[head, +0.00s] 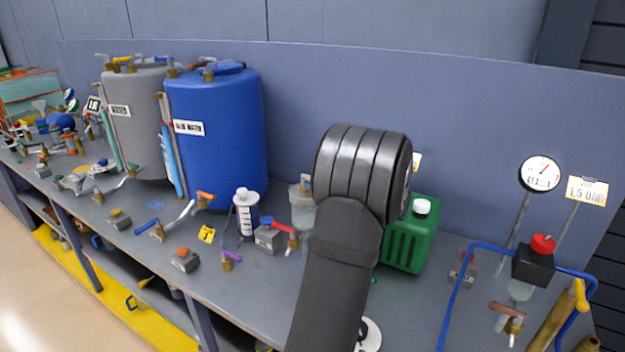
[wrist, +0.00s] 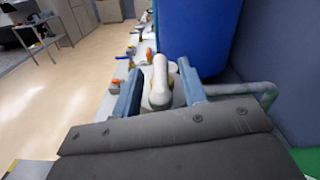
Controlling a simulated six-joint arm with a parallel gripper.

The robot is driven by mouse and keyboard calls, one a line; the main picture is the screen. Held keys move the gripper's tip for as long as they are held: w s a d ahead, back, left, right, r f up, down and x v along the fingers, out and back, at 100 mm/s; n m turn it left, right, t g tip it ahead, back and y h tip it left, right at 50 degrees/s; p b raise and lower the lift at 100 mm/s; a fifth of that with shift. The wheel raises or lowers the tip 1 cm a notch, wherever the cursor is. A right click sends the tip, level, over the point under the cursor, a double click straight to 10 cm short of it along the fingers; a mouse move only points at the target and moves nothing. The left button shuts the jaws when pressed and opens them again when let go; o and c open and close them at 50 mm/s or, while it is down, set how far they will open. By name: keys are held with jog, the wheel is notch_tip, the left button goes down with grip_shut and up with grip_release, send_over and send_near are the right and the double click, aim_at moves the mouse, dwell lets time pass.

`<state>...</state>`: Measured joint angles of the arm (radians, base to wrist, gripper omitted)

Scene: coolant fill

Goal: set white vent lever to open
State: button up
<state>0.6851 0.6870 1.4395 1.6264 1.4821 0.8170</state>
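In the wrist view, a white rounded lever-like part (wrist: 158,88) stands between the two blue fingers of my gripper (wrist: 160,68). It looks like the white vent lever, but its base is partly hidden. The fingers are spread, one on each side of it, with a visible gap on both sides. Whether either finger touches it cannot be told. In the head view my dark arm covers this spot, so neither my gripper nor the lever shows clearly there. The lever's setting cannot be read.
A blue tank (head: 215,135) and a grey tank (head: 145,125) stand left of my arm. A translucent vessel (head: 302,208) and a red-handled valve (head: 280,230) are close to my arm. A green canister (head: 408,240) and a gauge (head: 540,174) stand to the right.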

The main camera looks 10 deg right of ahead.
jog(key=shift+x, duration=0.95)
jog(key=shift+c, duration=0.2)
grip_shut()
